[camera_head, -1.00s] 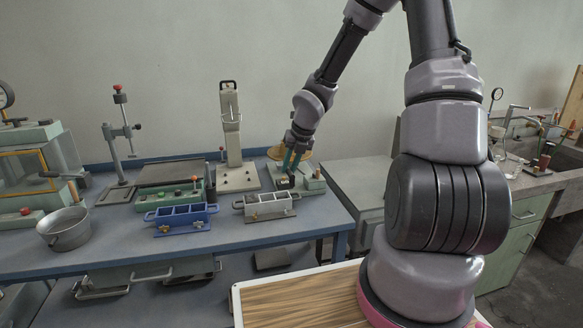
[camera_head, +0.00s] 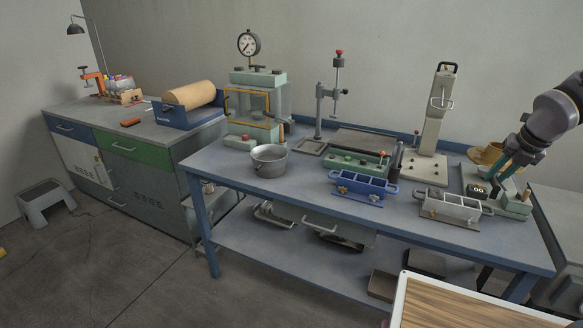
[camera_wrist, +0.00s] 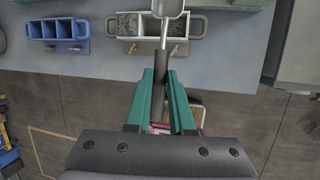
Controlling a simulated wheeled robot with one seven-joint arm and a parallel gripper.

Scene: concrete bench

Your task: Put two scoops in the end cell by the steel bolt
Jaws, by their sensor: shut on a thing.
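My gripper (camera_wrist: 160,82), with teal fingers, is shut on the dark handle of a scoop (camera_wrist: 167,8). The scoop's grey metal bowl is at the top of the wrist view and looks empty. The grey mould (camera_head: 450,207) has a row of cells and also shows in the wrist view (camera_wrist: 112,27). In the head view my gripper (camera_head: 505,166) is at the right, behind the grey mould.
A blue mould (camera_head: 362,187) with empty-looking cells stands left of the grey one. A small display (camera_head: 479,190) reads 00, and a tan bowl (camera_head: 487,154) is behind. A metal pot (camera_head: 269,160) stands further left. The bench's front strip is clear.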

